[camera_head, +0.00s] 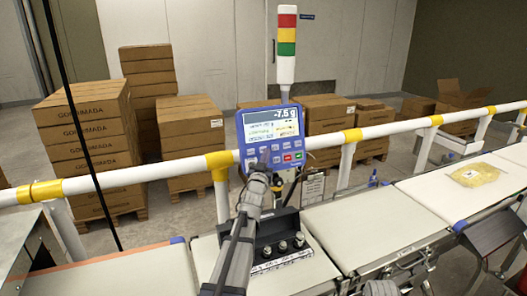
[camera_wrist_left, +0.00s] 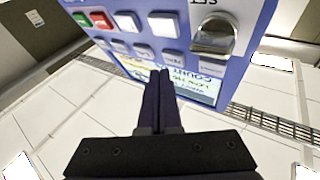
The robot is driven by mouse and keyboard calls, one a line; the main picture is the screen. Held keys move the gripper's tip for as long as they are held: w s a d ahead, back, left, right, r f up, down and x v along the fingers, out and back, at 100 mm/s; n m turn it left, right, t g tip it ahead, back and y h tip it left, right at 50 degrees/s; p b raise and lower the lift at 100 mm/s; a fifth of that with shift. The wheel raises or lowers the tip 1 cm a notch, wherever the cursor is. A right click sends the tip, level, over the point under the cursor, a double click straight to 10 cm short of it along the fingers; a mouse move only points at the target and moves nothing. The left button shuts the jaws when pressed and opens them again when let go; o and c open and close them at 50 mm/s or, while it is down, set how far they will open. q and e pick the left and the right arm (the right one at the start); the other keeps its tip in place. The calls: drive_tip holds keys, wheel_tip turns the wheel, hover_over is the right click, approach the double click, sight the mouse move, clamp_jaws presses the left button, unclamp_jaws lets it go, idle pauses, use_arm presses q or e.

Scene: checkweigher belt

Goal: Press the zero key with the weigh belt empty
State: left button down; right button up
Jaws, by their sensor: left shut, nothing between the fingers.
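The blue weigh indicator (camera_head: 272,136) stands above the rail, and its display (camera_head: 270,118) reads -7.5 g. Its keys show in rows below the display, with a red and a green key at the lower right. My left gripper (camera_head: 263,160) is shut and empty in front of the lower left keys. In the left wrist view the closed fingertips (camera_wrist_left: 164,74) are close to a pale key (camera_wrist_left: 171,58) on the panel (camera_wrist_left: 150,42); I cannot tell whether they touch. The key labels are unreadable. The weigh belt (camera_head: 310,282) is partly hidden by my left arm.
A black holder with several metal weights (camera_head: 282,246) is at the middle belt section; its support is unclear. A yellow bag (camera_head: 474,175) lies on the right belt (camera_head: 437,192). The white rail (camera_head: 400,130) crosses behind the belts. Stacked cartons (camera_head: 88,140) stand beyond it.

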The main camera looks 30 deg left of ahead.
use_arm(q)
drive_tip(key=shift+w+a+f, duration=0.15)
drive_tip(key=shift+w+a, duration=0.15)
drive_tip(key=shift+w+a+f, duration=0.1)
drive_tip(key=shift+w+a, duration=0.15)
drive_tip(key=shift+a, duration=0.05)
idle(1.0)
idle(0.3)
drive_tip(key=shift+s+d+r, duration=0.25)
drive_tip(key=shift+s+d, duration=0.3)
drive_tip(key=shift+d, duration=0.05)
drive_tip(key=s+d, duration=0.1)
drive_tip(key=s+d+r+p, duration=0.1)
drive_tip(key=s+d, duration=0.1)
drive_tip(key=shift+s+d+r, duration=0.1)
drive_tip(key=shift+d+r, duration=0.1)
drive_tip(key=shift+d, duration=0.1)
idle(0.9)
